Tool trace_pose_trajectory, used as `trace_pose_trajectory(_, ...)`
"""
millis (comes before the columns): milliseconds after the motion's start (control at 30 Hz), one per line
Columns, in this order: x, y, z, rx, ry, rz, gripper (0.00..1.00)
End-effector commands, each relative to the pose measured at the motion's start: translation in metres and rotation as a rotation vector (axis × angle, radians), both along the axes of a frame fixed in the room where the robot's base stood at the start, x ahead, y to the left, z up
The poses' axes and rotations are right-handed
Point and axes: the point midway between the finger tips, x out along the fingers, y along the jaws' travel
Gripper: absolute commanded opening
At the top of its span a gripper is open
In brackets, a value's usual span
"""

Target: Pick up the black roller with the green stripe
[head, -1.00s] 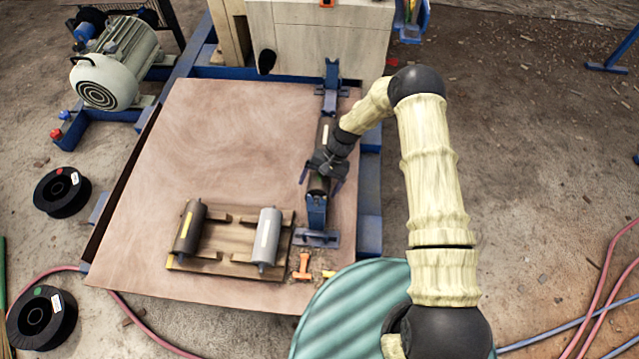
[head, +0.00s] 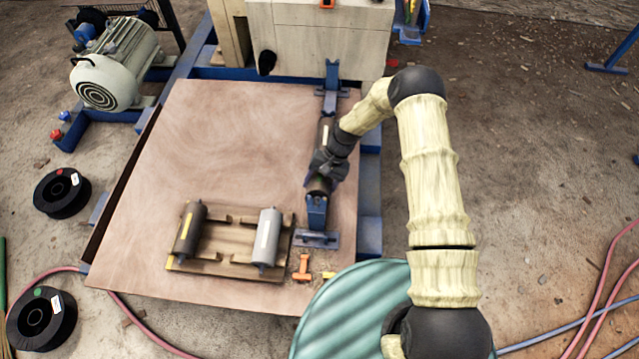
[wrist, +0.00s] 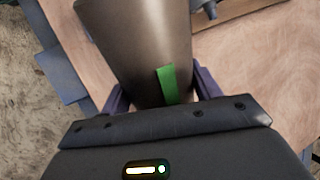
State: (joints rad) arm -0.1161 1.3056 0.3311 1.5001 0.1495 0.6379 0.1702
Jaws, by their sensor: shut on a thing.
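The black roller with the green stripe (wrist: 140,50) fills the upper middle of the wrist view, its green stripe near my gripper's body. In the head view the roller (head: 325,130) lies between two blue brackets, largely hidden by my wrist and gripper. My gripper (head: 323,175) is shut around the roller; in the wrist view its fingers (wrist: 163,90) press on either side of it. The near blue bracket (head: 316,212) and the far blue bracket (head: 331,85) stand at the roller's ends. I cannot tell whether the roller still touches them.
A wooden pallet (head: 225,262) at the left holds a dark roller (head: 189,229) and a grey roller (head: 266,237). Orange and yellow small parts (head: 302,268) lie beside it. A teal ribbed drum (head: 350,310) is near the front.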

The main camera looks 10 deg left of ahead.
Motion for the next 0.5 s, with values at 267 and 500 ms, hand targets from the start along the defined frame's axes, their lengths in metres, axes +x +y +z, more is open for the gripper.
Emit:
trace_pose_trajectory(267,0.002,0.001,0.014,0.002,-0.004,0.000,0.10)
trace_pose_trajectory(500,0.003,-0.002,0.028,0.029,0.030,-0.005,0.10)
